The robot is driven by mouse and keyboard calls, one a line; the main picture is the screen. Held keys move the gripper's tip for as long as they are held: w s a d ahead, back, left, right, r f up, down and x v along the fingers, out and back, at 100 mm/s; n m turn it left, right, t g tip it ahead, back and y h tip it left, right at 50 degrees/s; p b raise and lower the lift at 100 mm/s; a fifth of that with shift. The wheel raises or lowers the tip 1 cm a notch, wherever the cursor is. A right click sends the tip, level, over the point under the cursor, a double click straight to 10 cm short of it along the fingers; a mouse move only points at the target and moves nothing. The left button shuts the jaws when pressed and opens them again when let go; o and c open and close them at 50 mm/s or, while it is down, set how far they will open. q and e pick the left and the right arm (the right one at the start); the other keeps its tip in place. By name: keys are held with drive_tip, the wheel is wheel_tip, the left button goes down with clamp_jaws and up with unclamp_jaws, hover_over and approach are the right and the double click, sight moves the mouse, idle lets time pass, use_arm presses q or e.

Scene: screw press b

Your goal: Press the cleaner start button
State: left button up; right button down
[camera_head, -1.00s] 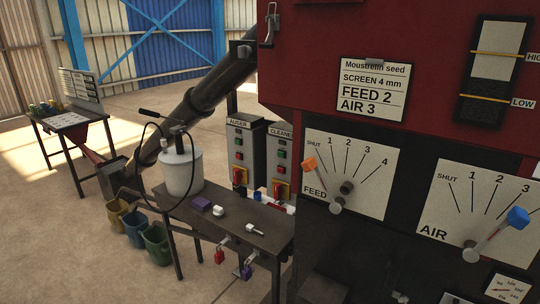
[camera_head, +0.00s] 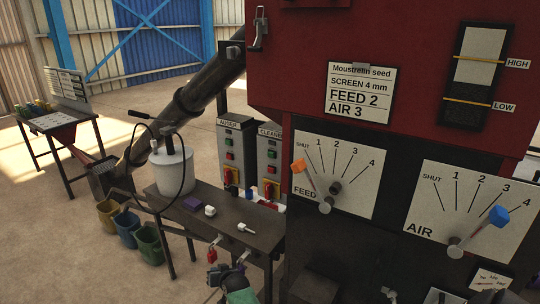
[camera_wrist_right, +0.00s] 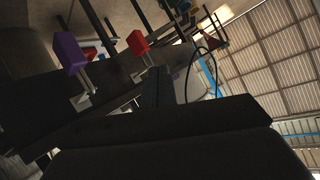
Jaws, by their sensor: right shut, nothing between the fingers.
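The grey cleaner box (camera_head: 262,178) stands behind the bench, beside the red machine's left edge. Its front shows a green button (camera_head: 272,155) and a red button, above a red and yellow switch; the label is partly cut off by the machine. My right gripper (camera_head: 224,272) is low in the head view, in front of the bench and well below and apart from the cleaner box. It is shut and empty. The wrist view shows dark gripper parts, with no cleaner button visible. My left gripper is not in view.
The similar auger box (camera_head: 235,165) stands just left of the cleaner box. The bench (camera_head: 240,222) holds a white pot (camera_head: 171,172) and small items. A red padlock (camera_head: 211,256) hangs at its front edge. The red machine (camera_head: 300,60) blocks the right side.

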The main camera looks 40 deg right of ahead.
sight(271, 155)
drive_tip(key=w+d+r+m+t+h+p, duration=0.1)
drive_tip(key=w+d+r+m+t+h, duration=0.25)
drive_tip(key=r, duration=0.85)
drive_tip(key=w+d+r+m+t, duration=0.35)
drive_tip(key=d+r, duration=0.35)
drive_tip(key=r, duration=0.5)
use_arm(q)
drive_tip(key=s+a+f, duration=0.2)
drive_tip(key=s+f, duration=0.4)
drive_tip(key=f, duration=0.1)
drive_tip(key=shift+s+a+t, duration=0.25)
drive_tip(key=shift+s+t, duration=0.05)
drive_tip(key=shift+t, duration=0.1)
use_arm(e)
drive_tip(key=s+d+r+m+h, duration=0.2)
drive_tip(key=d+r+m+h, duration=0.2)
drive_tip(key=r+m+h, duration=0.1)
drive_tip(key=s+d+r+m+t+h, duration=0.1)
drive_tip(key=s+d+r+m+h, duration=0.2)
drive_tip(key=d+r+m+h, duration=0.2)
wheel_tip(271, 155, up, 3)
drive_tip(key=m, duration=0.2)
drive_tip(key=shift+s+r+m, duration=0.15)
drive_tip(key=shift+s+m, duration=0.05)
drive_tip(key=shift+m, duration=0.1)
